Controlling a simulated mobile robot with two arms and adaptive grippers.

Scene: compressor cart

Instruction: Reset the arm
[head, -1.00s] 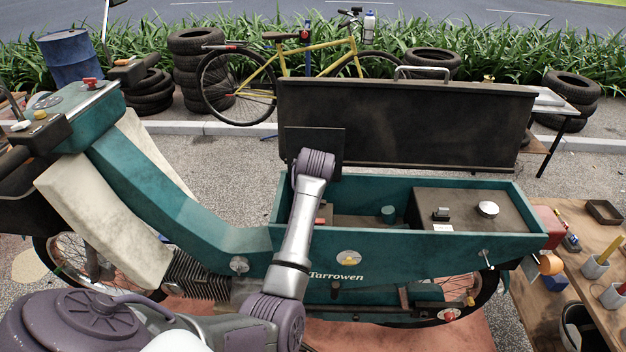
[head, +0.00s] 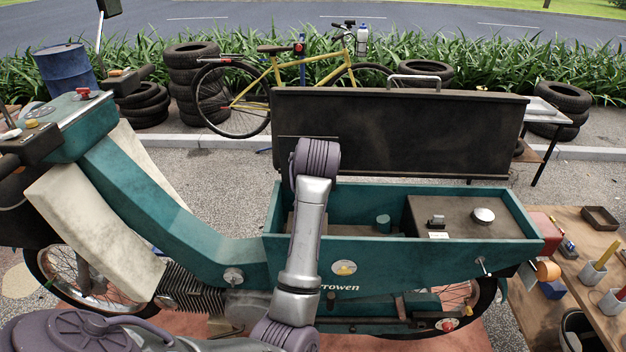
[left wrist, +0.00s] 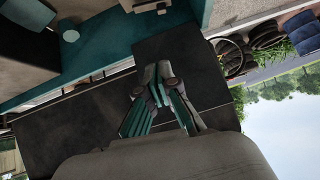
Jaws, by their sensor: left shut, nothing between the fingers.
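My left arm (head: 308,230) rises in front of the teal cart in the head view; its wrist end is at the open box, and the arm hides its gripper there. In the left wrist view my left gripper (left wrist: 158,82) is shut and empty, its teal-padded fingers meeting in front of a dark panel. The teal compressor cart (head: 400,252) has its storage box open, with the dark lid (head: 400,130) standing up behind it. My right gripper is in neither view.
A wooden bench (head: 580,228) with cups and tools stands at the right. A yellow bicycle (head: 262,82), stacked tyres (head: 192,85) and a blue drum (head: 66,72) stand behind. Open paving lies between the cart and the kerb.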

